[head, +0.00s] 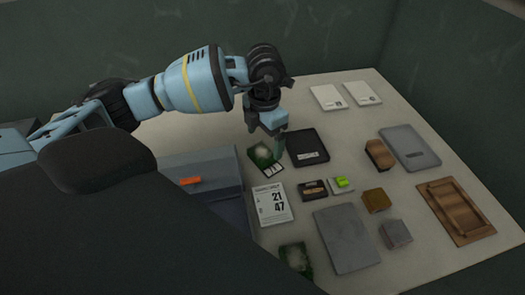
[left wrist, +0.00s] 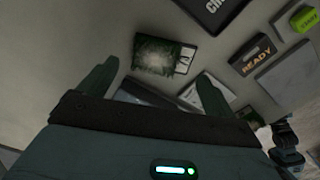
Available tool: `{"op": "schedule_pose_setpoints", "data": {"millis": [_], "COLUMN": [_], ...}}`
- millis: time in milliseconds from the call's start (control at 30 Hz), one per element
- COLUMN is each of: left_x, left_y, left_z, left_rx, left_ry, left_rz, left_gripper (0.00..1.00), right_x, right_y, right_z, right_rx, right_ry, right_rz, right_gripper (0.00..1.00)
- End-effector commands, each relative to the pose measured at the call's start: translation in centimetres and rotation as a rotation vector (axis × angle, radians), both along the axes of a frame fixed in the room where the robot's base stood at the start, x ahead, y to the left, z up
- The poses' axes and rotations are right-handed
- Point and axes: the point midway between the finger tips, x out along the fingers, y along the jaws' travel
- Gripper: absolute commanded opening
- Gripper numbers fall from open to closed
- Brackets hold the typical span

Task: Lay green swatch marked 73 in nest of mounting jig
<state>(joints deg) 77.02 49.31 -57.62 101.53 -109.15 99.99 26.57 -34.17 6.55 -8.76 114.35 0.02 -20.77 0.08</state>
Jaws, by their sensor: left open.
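A dark green swatch (head: 261,156) with a white label at its near end lies on the table under my left gripper (head: 277,150). It also shows in the left wrist view (left wrist: 158,54), ahead of the spread fingers; its number is too small to read. My left gripper is open and empty, pointing down above the swatch's right side; the exact gap is unclear. A second green swatch (head: 295,256) lies near the front, partly cut off by my own arm. A black square tray (head: 308,158) lies just right of the gripper. I cannot tell which item is the mounting jig.
A white card reading 21 47 (head: 272,204), a black READY box (head: 313,190) and a bright green block (head: 342,183) lie nearby. A grey slab (head: 346,238), brown wooden tray (head: 457,210) and grey case (head: 409,147) stand right.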

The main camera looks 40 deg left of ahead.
Motion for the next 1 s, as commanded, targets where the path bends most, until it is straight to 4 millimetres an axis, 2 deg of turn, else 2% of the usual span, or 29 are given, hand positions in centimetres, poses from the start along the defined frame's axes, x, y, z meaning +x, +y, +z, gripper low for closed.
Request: {"op": "schedule_pose_setpoints", "data": {"millis": [333, 667, 767, 1000], "left_x": [-0.1, -0.1, -0.1, -0.1], "left_y": [0.7, 0.7, 0.7, 0.7], "left_z": [-4.3, -5.1, -5.0, -5.0], "left_rx": [0.001, 0.0, 0.0, 0.0], "left_ry": [0.004, 0.001, 0.001, 0.001], "left_rz": [0.0, 0.0, 0.0, 0.0], "left_gripper": [0.91, 0.91, 0.8, 0.49], "right_x": [-0.2, -0.8, -0.7, -0.3], "right_y": [0.0, 0.1, 0.1, 0.1], "right_z": [0.3, 0.0, 0.0, 0.1], "right_rx": [0.0, 0.001, 0.002, 0.003], "right_ry": [0.001, 0.015, 0.014, 0.006], "right_rz": [-0.001, -0.002, -0.002, -0.003], "right_gripper": [0.36, 0.36, 0.36, 0.36]}}
